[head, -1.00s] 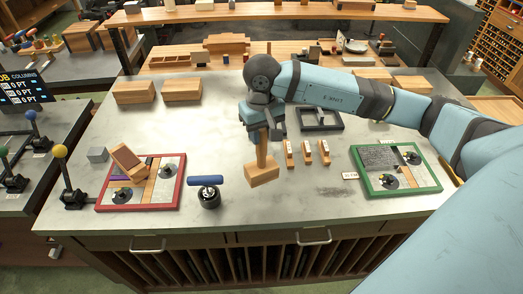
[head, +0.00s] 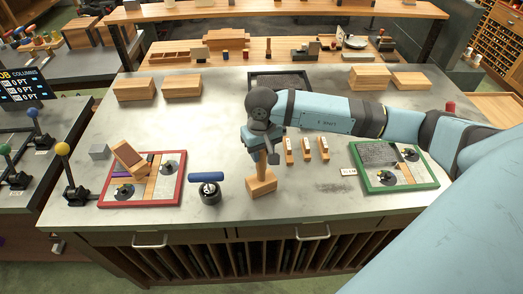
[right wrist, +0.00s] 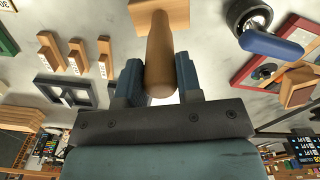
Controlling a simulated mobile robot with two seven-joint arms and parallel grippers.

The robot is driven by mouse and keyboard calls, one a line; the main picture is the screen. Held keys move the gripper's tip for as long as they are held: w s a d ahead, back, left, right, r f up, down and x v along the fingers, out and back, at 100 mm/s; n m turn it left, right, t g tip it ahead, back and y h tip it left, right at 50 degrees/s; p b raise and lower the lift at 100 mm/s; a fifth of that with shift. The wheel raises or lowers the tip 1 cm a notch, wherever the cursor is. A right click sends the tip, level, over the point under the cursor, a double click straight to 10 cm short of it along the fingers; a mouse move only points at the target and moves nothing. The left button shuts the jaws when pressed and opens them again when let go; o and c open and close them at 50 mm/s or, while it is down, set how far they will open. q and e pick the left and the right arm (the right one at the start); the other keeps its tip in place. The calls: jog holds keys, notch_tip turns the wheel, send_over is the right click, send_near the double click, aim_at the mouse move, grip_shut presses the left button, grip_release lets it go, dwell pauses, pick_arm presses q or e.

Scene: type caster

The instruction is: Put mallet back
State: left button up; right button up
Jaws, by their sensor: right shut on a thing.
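The mallet has a pale wooden block head (head: 261,184) and a round wooden handle (right wrist: 160,55). My right gripper (head: 261,153) is shut on the handle, with one blue finger on each side of it in the right wrist view (right wrist: 160,88). The mallet hangs nearly upright, head down, at the front middle of the worktable (head: 225,135). I cannot tell whether its head touches the tabletop. My left gripper is not in view.
A blue-handled tool on a round dark base (head: 207,190) stands just left of the mallet. Three small wooden blocks (head: 306,149) stand to its right. A red-framed tray (head: 181,190) lies left, a green-framed tray (head: 434,182) right. The front edge is close.

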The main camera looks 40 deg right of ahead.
jog(key=o, duration=0.9)
jog(key=shift+f, duration=0.1)
jog(key=shift+o, duration=0.2)
